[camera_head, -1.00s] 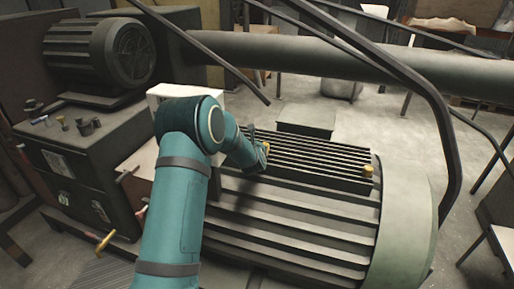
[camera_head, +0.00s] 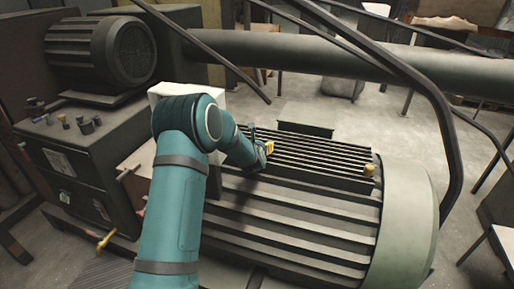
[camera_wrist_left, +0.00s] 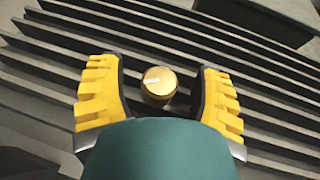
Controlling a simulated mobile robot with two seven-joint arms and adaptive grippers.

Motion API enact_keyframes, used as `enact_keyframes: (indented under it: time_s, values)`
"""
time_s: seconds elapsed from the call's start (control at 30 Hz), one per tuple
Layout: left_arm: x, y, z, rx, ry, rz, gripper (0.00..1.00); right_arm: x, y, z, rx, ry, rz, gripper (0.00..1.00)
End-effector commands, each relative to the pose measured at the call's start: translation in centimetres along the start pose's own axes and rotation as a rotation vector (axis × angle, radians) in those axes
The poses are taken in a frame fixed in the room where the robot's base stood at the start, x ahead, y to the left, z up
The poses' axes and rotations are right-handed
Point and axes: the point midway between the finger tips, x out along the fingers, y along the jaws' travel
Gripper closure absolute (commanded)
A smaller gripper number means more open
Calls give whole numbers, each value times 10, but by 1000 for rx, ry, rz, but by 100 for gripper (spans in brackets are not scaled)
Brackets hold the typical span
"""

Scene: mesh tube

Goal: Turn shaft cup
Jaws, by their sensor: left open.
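A round brass shaft cup (camera_wrist_left: 158,85) with a small pale mark on top sits over dark ribs in the left wrist view. My left gripper (camera_wrist_left: 158,92) is open, with one yellow ridged finger on each side of this cup. Gaps show between the cup and both fingers. In the head view my left gripper (camera_head: 262,145) is small, low over the ribbed top (camera_head: 315,160) of the machine. The cup between its fingers cannot be told apart there. A second brass cup (camera_head: 369,170) stands at the right end of the ribs. My right gripper is not in view.
The large motor housing (camera_head: 300,225) lies under and right of my arm. A dark slanted bar (camera_head: 435,100) rises at the right, and a thick pipe (camera_head: 300,55) runs behind. A control cabinet (camera_head: 80,150) with knobs stands at the left.

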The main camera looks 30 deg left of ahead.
Motion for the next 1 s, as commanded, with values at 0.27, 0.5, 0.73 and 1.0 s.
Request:
enact_keyframes:
  time_s: [0.27, 0.5, 0.73, 1.0]
  values:
    - [-38, 1, 1, -2, 0, 0, 35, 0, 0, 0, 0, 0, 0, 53]
    - [-86, 1, 1, -1, -2, 0, 35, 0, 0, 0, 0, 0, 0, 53]
    - [-113, 1, 1, -1, -2, 1, 35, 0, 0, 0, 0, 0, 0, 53]
    - [-118, 0, 1, 0, -2, 1, 35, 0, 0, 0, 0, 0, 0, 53]
